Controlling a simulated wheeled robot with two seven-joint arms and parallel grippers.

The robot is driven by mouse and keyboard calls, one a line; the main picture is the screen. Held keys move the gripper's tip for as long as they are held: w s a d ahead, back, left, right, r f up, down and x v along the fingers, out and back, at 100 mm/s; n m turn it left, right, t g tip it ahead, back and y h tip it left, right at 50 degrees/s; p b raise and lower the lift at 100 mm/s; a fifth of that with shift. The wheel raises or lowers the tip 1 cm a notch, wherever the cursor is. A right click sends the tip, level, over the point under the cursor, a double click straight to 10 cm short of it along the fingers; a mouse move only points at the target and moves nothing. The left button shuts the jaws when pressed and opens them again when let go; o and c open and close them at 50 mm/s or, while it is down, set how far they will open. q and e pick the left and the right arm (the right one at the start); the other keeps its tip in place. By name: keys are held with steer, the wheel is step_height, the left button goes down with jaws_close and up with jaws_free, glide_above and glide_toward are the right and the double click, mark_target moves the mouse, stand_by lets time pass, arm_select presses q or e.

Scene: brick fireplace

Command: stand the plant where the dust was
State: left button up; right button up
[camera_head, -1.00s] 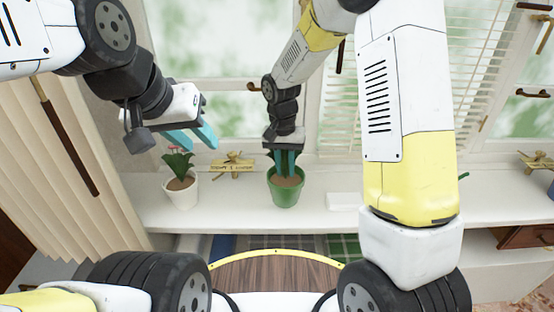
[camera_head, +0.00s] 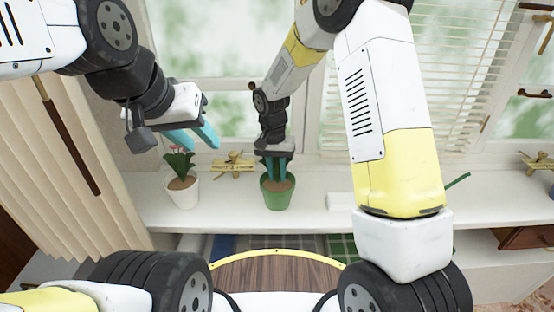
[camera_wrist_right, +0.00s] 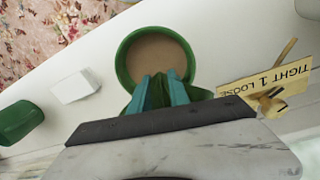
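A green pot (camera_head: 277,198) with brown soil stands upright on or just above the white sill; I cannot tell if it touches. My right gripper (camera_head: 277,168) points down over it. In the right wrist view, its teal fingers (camera_wrist_right: 162,92) are closed on a green plant (camera_wrist_right: 158,94) rising from the soil; the pot rim (camera_wrist_right: 122,62) shows around them. A white pot (camera_head: 182,195) with a red-flowered leafy plant (camera_head: 179,163) stands to the left. My left gripper (camera_head: 191,138) is open and empty above and behind it. No dust shows.
A brass valve with a "TIGHT LOOSE" label (camera_head: 233,165) sits behind, between the pots. A white block (camera_head: 339,201) lies right of the green pot. A green object (camera_wrist_right: 20,122) is beyond it. The sill (camera_head: 232,208) is bare between the pots.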

steer(key=o, duration=0.4)
steer(key=r, duration=1.2)
steer(key=shift+w+a, duration=0.1)
steer(key=shift+a, duration=0.25)
steer(key=s+d+r+t+y, duration=0.1)
steer(key=s+d+r, duration=0.35)
steer(key=r, duration=0.25)
steer(key=s+d+r+n+t, duration=0.1)
steer(key=s+d+r, duration=0.1)
steer(key=s, duration=0.3)
steer(key=s+d+r+n+t+y, duration=0.1)
steer(key=s+d+r+t, duration=0.1)
steer(key=s+d, duration=0.2)
steer(key=s+d+r+t+y, duration=0.1)
steer(key=s+d+r+t, duration=0.1)
steer(key=s, duration=0.6)
steer(key=shift+s+d+r+n, duration=0.1)
steer(key=shift+d+r+n, duration=0.15)
steer(key=shift+d, duration=0.3)
steer(key=shift+s+d+r+n, duration=0.15)
steer(key=shift+d+r, duration=0.15)
steer(key=shift+d, duration=0.25)
steer(key=shift+w, duration=0.1)
